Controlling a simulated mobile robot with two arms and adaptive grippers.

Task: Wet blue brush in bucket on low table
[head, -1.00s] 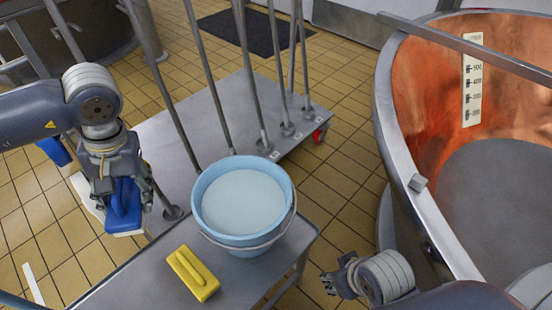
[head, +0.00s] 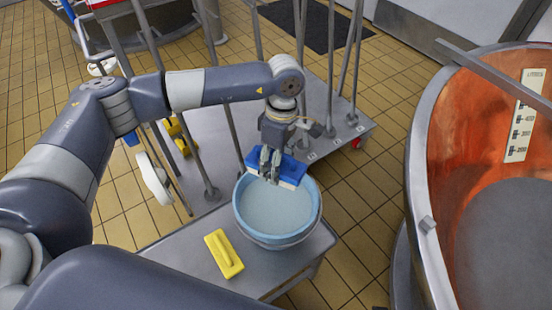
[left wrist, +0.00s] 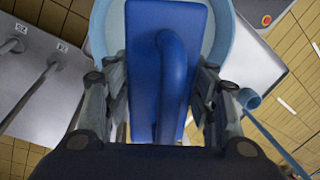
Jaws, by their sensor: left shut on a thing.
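The blue brush (head: 291,172) is held by my left gripper (head: 270,168) above the far rim of the light blue bucket (head: 240,212). In the left wrist view the brush (left wrist: 145,90) has a long blue handle between the two fingers (left wrist: 165,100), with the bucket rim (left wrist: 98,30) behind it. The bucket holds pale liquid and stands on the low grey table (head: 190,245). The brush appears to be above the liquid; I cannot tell whether it touches the rim. My right gripper is out of view.
A yellow brush (head: 224,254) lies on the table left of the bucket. A copper vat (head: 450,130) with a steel rim stands at the right. Several metal poles rise from a grey platform (head: 225,115) behind the bucket. Tiled floor lies between table and vat.

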